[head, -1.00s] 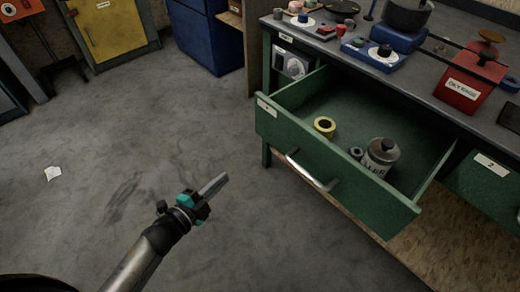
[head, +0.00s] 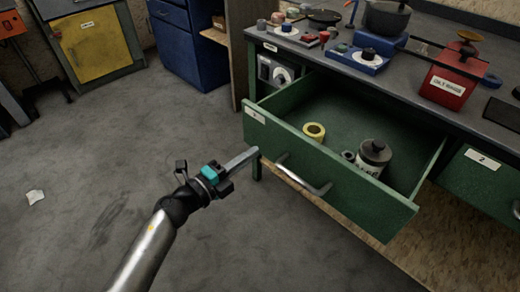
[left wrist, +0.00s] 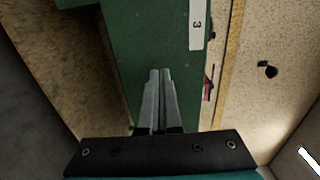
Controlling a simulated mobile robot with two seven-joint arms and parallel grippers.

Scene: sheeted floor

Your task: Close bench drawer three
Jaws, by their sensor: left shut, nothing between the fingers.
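The green bench drawer three (head: 340,187) stands pulled out from the bench in the head view, with a metal bar handle (head: 303,177) on its front. A yellow ring (head: 314,132), a small dark ring and a grey-lidded container (head: 374,158) are in it. My left gripper (head: 254,152) is shut and empty, its tip close to the left part of the drawer front; I cannot tell whether it touches. In the left wrist view the shut fingers (left wrist: 158,75) point at the green drawer front (left wrist: 152,40), with the label "3" (left wrist: 197,24) to their right. My right gripper is out of view.
The bench top (head: 405,65) carries a red box (head: 450,82), a pot (head: 387,18) and blue trays. Another green drawer (head: 482,185), labelled 2, is at right. A paper scrap (head: 35,196) lies on the grey floor, which is otherwise mostly clear at left.

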